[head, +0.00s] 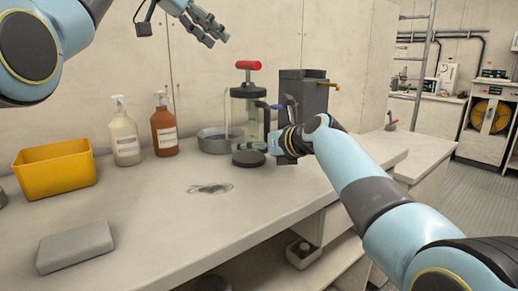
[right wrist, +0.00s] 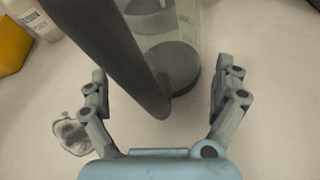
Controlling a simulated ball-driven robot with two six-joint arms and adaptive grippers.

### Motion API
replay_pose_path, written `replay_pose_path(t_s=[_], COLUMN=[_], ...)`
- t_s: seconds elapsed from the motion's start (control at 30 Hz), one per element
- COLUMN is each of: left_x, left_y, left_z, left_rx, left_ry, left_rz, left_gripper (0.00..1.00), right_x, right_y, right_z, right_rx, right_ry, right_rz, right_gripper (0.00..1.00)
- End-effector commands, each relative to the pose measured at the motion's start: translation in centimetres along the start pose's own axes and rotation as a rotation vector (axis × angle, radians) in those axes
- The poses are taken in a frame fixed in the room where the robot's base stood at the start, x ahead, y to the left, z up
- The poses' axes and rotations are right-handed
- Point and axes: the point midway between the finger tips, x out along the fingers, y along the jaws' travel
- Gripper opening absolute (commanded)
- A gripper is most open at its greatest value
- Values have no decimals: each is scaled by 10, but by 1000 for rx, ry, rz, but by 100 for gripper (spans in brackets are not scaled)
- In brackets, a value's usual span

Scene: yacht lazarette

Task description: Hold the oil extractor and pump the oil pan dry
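The oil extractor (head: 237,113) stands upright on the bench, with a clear cylinder, dark base and red T-handle (head: 248,65) on top. The grey round oil pan (head: 212,145) sits just left of and behind it; its contents are hidden. My right gripper (head: 276,142) is at the extractor's right side. In the right wrist view its fingers (right wrist: 166,88) are spread on either side of the extractor's dark side handle (right wrist: 125,65), with gaps on both sides. My left gripper (head: 215,38) hangs in the air above and left of the red handle, its fingers apart and empty.
A white pump bottle (head: 124,138), an orange-brown bottle (head: 164,130) and a yellow bin (head: 55,168) stand to the left. A dark grey box (head: 303,95) with a tap is behind my right gripper.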

Motion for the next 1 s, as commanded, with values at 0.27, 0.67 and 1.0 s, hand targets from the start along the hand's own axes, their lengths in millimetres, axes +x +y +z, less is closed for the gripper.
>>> replay_pose_path(t_s=[0.27,0.67,1.0], left_x=[0,0,0], left_y=[0,0,0], left_z=[0,0,0], left_rx=[0,0,0], left_ry=[0,0,0], left_rz=[0,0,0], left_gripper=[38,38,38], right_x=[0,0,0], right_y=[0,0,0], right_z=[0,0,0], right_rx=[0,0,0], right_ry=[0,0,0], right_rz=[0,0,0], right_gripper=[58,6,0])
